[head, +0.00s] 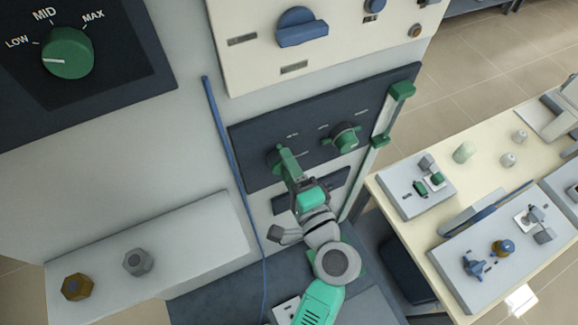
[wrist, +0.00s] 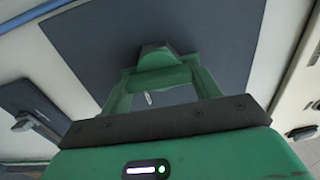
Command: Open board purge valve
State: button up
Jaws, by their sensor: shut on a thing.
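A dark board (head: 247,145) on the grey furnace wall carries two green valves; its small labels are too blurred to read. My gripper (head: 286,162) is at the left valve (head: 274,157) in the head view and partly hides it. In the wrist view, my gripper (wrist: 162,90) is shut on a green valve handle (wrist: 163,78), which lies crosswise between its fingers in front of the dark board (wrist: 95,45).
A green-ended vertical bar (head: 392,112) runs along the board's right edge. A blue cable (head: 222,130) hangs to its left. A cream panel with a blue knob (head: 300,27) is above. A grey ledge (head: 195,235) holds two hexagonal pieces. A cream table (head: 405,225) with devices stands right.

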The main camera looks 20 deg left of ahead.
dwell(0.3)
jog(key=o, duration=1)
jog(key=b+v, duration=0.2)
jog(key=v, duration=0.6)
